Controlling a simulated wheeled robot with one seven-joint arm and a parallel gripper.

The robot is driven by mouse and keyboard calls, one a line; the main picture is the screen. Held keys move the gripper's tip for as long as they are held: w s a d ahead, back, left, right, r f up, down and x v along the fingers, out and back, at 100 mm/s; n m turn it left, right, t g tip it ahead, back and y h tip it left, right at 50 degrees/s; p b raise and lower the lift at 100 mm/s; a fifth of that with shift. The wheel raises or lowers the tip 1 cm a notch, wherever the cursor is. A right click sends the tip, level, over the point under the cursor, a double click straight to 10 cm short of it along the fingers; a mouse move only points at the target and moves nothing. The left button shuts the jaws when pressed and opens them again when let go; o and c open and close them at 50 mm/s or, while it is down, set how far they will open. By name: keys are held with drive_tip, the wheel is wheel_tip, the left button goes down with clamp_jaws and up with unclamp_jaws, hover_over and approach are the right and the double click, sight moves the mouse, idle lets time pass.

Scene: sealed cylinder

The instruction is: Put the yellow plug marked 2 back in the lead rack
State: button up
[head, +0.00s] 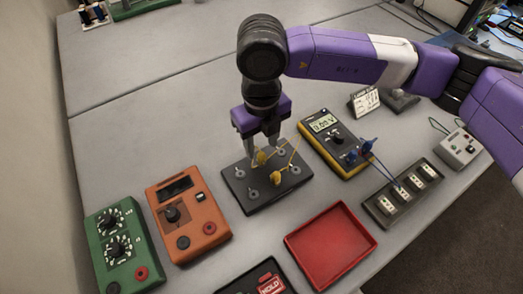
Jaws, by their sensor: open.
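Two yellow plugs joined by a thin yellow lead are at a dark board (290,195) with several grey round posts or sockets. One yellow plug (262,158) is at the board's back, just below and between my gripper's fingers. The other yellow plug (275,178) is nearer the board's middle. The marks on the plugs are too small to read. My gripper (262,150) points down over the board and is open, its two grey fingers apart. I cannot tell whether a finger touches the back plug, or which thing is the lead rack.
A yellow multimeter (324,125) with blue plugs (367,146) stands right of the board. Blue leads run to a dark holder (420,189) with white blocks. An orange box (186,240), a green box (120,218) and a red tray (330,246) stand around.

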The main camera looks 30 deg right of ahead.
drive_tip(key=shift+r, duration=1.75)
